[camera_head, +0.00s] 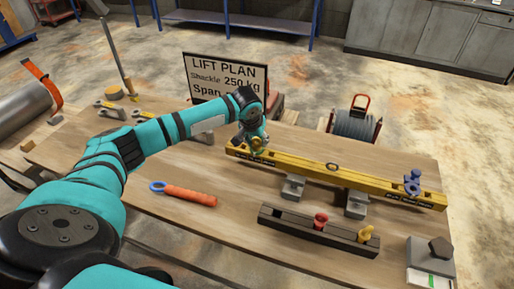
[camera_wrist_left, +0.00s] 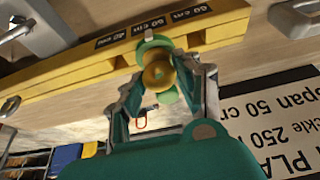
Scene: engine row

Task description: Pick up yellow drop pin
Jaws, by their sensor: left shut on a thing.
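The yellow drop pin (camera_head: 366,233) stands in the right part of a dark block (camera_head: 300,226), beside a red pin (camera_head: 320,220). My left gripper (camera_head: 256,147) is away from it, at the left end of a yellow beam (camera_head: 300,167). My right gripper is not in view.
A blue shackle (camera_head: 412,182) is at the beam's right end. Grey supports (camera_head: 292,187) hold the beam. An orange-handled tool (camera_head: 190,195) lies at left on the table. A grey box (camera_head: 430,262) is at the front right. A lift plan sign (camera_head: 226,76) stands behind.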

